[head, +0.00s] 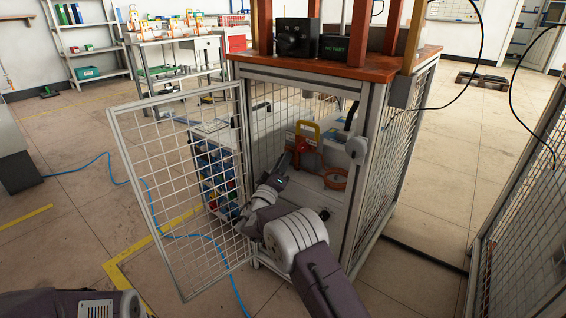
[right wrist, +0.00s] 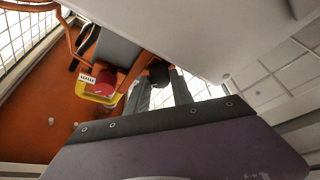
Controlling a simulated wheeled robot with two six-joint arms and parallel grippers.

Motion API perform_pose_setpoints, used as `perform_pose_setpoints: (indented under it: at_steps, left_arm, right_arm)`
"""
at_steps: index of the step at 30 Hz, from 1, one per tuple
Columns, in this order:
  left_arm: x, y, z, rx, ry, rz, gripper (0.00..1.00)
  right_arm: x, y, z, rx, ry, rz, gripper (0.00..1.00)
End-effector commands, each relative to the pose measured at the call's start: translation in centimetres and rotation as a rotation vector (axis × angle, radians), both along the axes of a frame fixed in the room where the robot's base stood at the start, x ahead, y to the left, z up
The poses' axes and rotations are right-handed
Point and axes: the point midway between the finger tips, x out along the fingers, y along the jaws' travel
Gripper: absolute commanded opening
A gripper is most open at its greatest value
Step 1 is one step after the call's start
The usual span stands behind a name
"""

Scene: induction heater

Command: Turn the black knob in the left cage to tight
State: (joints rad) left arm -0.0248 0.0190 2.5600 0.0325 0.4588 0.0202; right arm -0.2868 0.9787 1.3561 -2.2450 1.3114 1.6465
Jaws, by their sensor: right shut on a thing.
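The left cage (head: 363,105) is a grey-framed mesh enclosure with its mesh door (head: 150,130) swung open. My right arm reaches through the opening, and my right gripper (head: 287,164) is inside, beside the orange and yellow fixture (head: 308,130). In the right wrist view its two fingers (right wrist: 163,88) are closed around a small dark part, the black knob (right wrist: 159,70). The fingers cover much of the knob, and its turn angle cannot be told. My left gripper is out of view; only part of my left arm shows at the lower left.
An orange ring (head: 335,178) sits right of the gripper inside the cage. Black boxes (head: 296,38) stand on the red-brown cage top. A blue hose (head: 90,165) crosses the floor at left. Another mesh panel (head: 530,200) stands at right.

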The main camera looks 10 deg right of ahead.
Motion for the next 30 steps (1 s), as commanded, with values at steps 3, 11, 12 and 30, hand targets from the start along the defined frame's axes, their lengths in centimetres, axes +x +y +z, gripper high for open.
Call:
perform_pose_setpoints:
  at_steps: [3,11,12,30]
  left_arm:
    - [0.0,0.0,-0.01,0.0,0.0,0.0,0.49]
    - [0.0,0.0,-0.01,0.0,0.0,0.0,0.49]
    - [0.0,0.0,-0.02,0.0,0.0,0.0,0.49]
    - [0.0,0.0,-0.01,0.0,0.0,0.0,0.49]
  right_arm:
    - [-0.01,-0.03,-0.2,0.021,-0.023,-0.002,0.0]
    - [0.01,-0.03,-0.2,0.039,-0.046,-0.002,0.0]
    - [0.01,-0.03,-0.2,0.04,-0.047,-0.002,0.0]
    - [0.03,-0.02,-0.13,0.039,-0.047,-0.001,0.49]
